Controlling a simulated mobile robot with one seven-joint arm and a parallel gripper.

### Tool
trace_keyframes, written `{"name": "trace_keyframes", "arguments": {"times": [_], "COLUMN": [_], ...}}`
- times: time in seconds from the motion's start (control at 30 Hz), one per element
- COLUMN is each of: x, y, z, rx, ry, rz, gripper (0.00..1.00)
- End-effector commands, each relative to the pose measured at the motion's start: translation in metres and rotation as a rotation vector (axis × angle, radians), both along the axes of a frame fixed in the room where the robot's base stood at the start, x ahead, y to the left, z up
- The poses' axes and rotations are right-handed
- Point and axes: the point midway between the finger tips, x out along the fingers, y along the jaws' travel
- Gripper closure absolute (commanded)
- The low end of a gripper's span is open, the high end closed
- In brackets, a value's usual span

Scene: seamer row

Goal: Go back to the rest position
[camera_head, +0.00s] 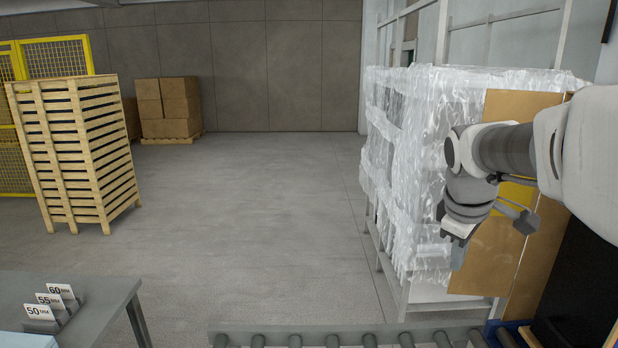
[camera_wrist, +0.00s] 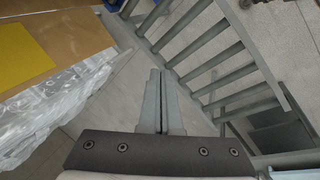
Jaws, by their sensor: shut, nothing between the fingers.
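My arm reaches in from the right edge of the head view, bent at the elbow and pointing down. My gripper (camera_head: 458,240) hangs in front of the plastic-wrapped stack. In the wrist view my gripper (camera_wrist: 159,75) is shut, its two fingers together with nothing between them. It points down over bare floor, beside the roller conveyor, and touches nothing that I can see.
The wrapped stack (camera_head: 405,165) and a brown board (camera_head: 510,265) stand close by my arm. A roller conveyor (camera_head: 345,333) crosses the front. A table (camera_head: 100,305) with number cards is at lower left. Stacked pallets (camera_head: 75,150) and boxes (camera_head: 168,105) stand farther back. The middle floor is clear.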

Motion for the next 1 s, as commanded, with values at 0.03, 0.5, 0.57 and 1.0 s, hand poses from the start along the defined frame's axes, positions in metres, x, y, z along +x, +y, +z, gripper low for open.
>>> {"name": "trace_keyframes", "arguments": {"times": [0.03,0.5,0.57,1.0], "x": [-0.016,-0.151,-0.164,-0.192], "y": [0.014,0.101,0.107,0.119], "z": [0.005,-0.016,-0.022,-0.040], "rx": [0.023,0.343,0.383,0.481], "ry": [-0.027,-0.213,-0.226,-0.244], "rz": [-0.034,-0.437,-0.481,-0.595], "gripper": [1.00,1.00,1.00,1.00]}}
